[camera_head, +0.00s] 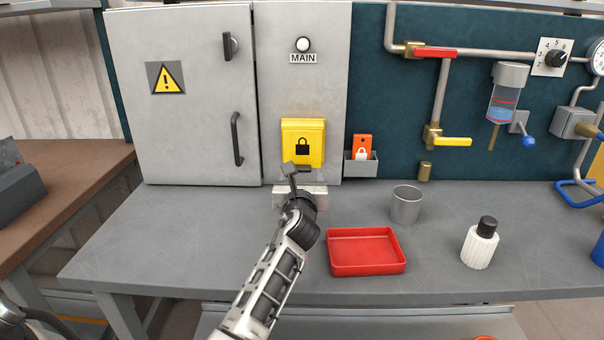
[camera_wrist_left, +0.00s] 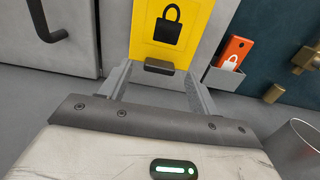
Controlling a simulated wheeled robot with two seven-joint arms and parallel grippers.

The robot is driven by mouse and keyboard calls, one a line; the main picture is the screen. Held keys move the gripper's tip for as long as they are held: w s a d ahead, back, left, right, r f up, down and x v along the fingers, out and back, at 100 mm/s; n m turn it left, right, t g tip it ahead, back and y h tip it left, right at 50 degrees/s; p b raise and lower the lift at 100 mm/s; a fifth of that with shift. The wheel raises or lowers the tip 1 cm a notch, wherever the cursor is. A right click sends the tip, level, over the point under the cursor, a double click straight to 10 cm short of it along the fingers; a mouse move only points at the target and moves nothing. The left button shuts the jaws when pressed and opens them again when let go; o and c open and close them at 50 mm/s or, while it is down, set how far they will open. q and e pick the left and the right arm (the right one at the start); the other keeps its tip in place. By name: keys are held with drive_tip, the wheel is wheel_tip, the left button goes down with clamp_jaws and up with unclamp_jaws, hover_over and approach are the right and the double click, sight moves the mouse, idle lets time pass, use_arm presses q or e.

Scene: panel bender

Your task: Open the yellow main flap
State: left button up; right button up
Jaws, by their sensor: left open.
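The yellow main flap (camera_head: 303,142), with a black padlock symbol, is closed on the grey panel under the MAIN label (camera_head: 303,58). It also shows in the left wrist view (camera_wrist_left: 172,28), with a dark tab (camera_wrist_left: 159,67) at its lower edge. My left gripper (camera_head: 293,170) is just in front of the flap's lower edge. In the left wrist view its open fingers (camera_wrist_left: 157,84) stand on either side of the dark tab, with nothing held between them. I cannot tell whether a finger touches the flap. My right gripper is not in view.
A grey cabinet door (camera_head: 185,110) with a dark handle is left of the flap. A small holder (camera_head: 361,166) with an orange tag (camera_head: 362,143) is to its right. A red tray (camera_head: 366,270), grey cup (camera_head: 406,204) and white bottle (camera_head: 480,244) stand on the bench. The bench's left part is clear.

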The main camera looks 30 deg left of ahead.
use_arm(q)
drive_tip(key=shift+x, duration=0.9)
drive_tip(key=shift+w+a, duration=0.1)
drive_tip(key=shift+w, duration=0.1)
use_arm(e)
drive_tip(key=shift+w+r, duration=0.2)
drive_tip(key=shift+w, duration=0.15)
